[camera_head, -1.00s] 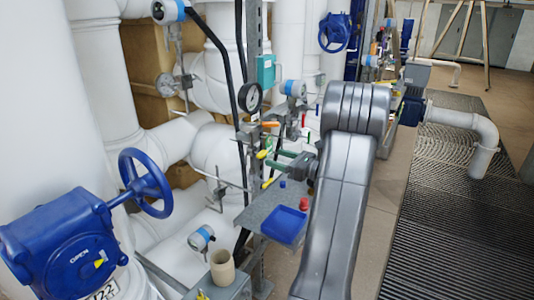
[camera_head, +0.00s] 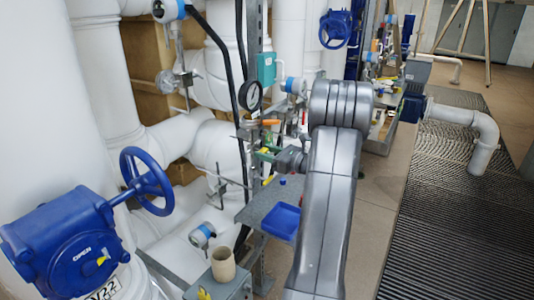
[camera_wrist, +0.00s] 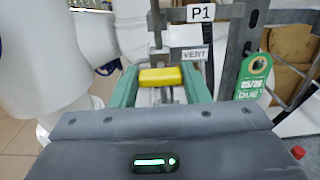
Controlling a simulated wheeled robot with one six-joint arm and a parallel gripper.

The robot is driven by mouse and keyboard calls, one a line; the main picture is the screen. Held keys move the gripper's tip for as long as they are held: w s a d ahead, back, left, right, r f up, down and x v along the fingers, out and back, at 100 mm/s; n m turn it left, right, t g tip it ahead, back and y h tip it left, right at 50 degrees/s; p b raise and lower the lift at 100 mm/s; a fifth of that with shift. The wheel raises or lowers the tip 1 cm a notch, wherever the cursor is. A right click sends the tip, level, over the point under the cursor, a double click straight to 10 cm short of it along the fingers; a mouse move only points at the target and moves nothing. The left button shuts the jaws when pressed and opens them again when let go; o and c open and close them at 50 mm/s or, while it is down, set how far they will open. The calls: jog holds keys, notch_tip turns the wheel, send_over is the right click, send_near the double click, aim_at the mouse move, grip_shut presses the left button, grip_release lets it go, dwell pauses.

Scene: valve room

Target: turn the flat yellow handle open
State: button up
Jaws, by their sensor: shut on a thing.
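The flat yellow handle (camera_wrist: 160,77) sits in the middle of the wrist view, between the green fingers of my gripper (camera_wrist: 161,88). The fingers are shut on it, one on each side. Behind it are grey metal parts and a small VENT label (camera_wrist: 195,54). In the head view my gripper (camera_head: 265,154) reaches left to the small fittings by the grey post. The handle is too small and too covered there to make out clearly.
A pressure gauge (camera_head: 250,96) and a teal tag (camera_head: 266,68) are close above my gripper. A grey shelf with a blue tray (camera_head: 281,222) lies below. A blue handwheel (camera_head: 147,182) stands at left. Open floor (camera_head: 375,215) is right of my arm.

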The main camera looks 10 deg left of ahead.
jog(key=shift+f+n+b, duration=0.1)
jog(key=shift+n+b, duration=0.2)
jog(key=shift+b, duration=0.2)
jog(key=n+b, duration=0.1)
jog(key=b, duration=0.1)
jog(key=n+b, duration=0.2)
jog(key=b, duration=0.1)
jog(key=shift+f, duration=0.3)
jog(key=n+b, duration=0.5)
jog(key=b, duration=0.2)
jog(key=shift+s+n+b, duration=0.1)
jog(key=shift+n+b, duration=0.2)
jog(key=shift+n, duration=0.1)
jog(key=n+b, duration=0.5)
jog(key=b, duration=0.1)
jog(key=shift+b, duration=0.4)
jog(key=n+b, duration=0.3)
jog(key=shift+r, duration=0.1)
jog(key=shift+n+b, duration=0.4)
jog(key=o, duration=1)
jog(key=shift+r, duration=0.1)
